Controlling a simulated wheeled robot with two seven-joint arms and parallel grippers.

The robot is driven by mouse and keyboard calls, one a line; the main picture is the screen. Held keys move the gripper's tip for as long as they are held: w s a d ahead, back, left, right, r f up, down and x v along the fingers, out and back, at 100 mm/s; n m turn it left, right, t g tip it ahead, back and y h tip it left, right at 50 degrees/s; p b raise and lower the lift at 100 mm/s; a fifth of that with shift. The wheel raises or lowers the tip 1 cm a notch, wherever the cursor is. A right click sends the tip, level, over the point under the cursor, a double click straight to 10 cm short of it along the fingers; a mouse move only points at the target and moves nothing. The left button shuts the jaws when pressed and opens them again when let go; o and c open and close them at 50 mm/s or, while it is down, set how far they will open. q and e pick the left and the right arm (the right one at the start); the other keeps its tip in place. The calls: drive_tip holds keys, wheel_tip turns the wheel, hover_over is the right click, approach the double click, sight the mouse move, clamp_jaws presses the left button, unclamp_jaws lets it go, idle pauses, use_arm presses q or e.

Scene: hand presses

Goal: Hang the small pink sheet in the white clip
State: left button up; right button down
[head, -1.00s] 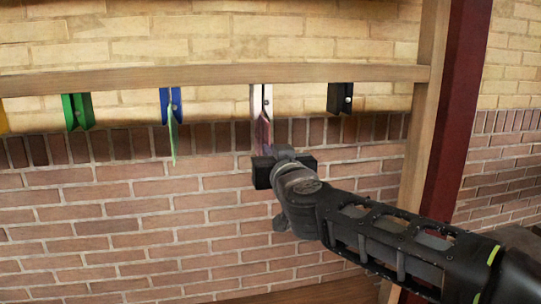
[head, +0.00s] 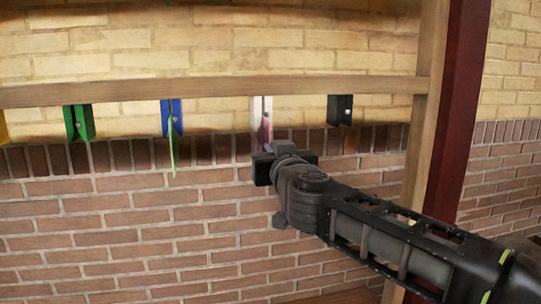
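The white clip (head: 256,107) hangs from the wooden rail, between the blue and black clips. The small pink sheet (head: 265,131) stands upright at the clip's lower end, its top overlapping the clip's jaws. I cannot tell whether the jaws pinch it. My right gripper (head: 271,150) is just below, at the sheet's lower edge, and looks shut on it; the fingers are small and partly hidden by the gripper's body. My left gripper is not in view.
The wooden rail (head: 200,90) carries a green clip (head: 78,122), a blue clip (head: 171,115) holding a light green sheet (head: 173,155), and a black clip (head: 340,109). A wooden post (head: 421,120) stands at the right. A brick wall is behind.

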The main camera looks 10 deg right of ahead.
drive_tip(key=shift+r, duration=0.45)
drive_tip(key=c, duration=2.1)
unclamp_jaws()
drive_tip(key=o, duration=0.5)
drive_tip(key=shift+o, duration=0.3)
drive_tip(key=shift+o, duration=0.9)
drive_tip(key=shift+s, duration=0.1)
drive_tip(key=s, duration=0.7)
